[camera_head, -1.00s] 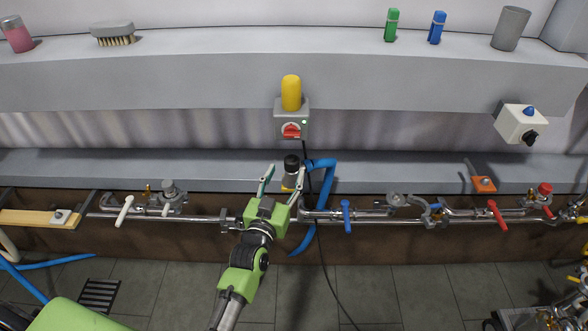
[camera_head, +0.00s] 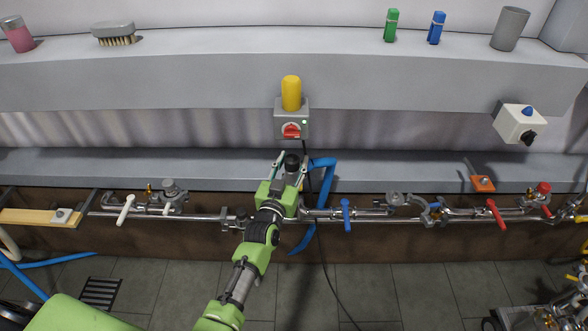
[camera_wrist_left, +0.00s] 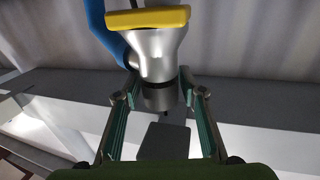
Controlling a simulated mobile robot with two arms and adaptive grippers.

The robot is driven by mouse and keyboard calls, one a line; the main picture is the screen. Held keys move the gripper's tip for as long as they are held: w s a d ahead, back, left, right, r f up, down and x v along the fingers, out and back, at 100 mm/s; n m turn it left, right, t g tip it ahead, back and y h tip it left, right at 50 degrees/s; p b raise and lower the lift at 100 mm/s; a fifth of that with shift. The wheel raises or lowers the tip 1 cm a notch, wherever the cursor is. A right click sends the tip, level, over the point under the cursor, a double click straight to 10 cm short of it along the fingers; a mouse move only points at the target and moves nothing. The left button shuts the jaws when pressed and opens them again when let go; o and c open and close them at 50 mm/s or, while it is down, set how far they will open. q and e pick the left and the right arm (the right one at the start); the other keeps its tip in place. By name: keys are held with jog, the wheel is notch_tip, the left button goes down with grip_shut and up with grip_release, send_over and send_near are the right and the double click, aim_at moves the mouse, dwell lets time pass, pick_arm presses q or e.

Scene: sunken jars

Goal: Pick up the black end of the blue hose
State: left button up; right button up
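The blue hose (camera_head: 327,180) arches over the metal pipe. There the fitting has a yellow rim, a silver body (camera_wrist_left: 158,50) and a dark collar (camera_wrist_left: 160,97). My left gripper (camera_head: 292,158) has its fingers on either side of the black end. In the left wrist view the fingers (camera_wrist_left: 157,102) are apart, with gaps visible beside the dark collar. My right gripper is out of view.
A metal pipe (camera_head: 375,217) with several valve handles runs along the ledge. A grey switch box (camera_head: 292,113) with a red knob and yellow lamp is on the wall just behind. A thin black cable (camera_head: 324,265) hangs near the hose.

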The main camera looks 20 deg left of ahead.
pick_arm(q)
jog(key=c, duration=0.7)
jog(key=shift+r, duration=0.1)
jog(key=shift+c, duration=0.2)
jog(key=shift+r, duration=0.1)
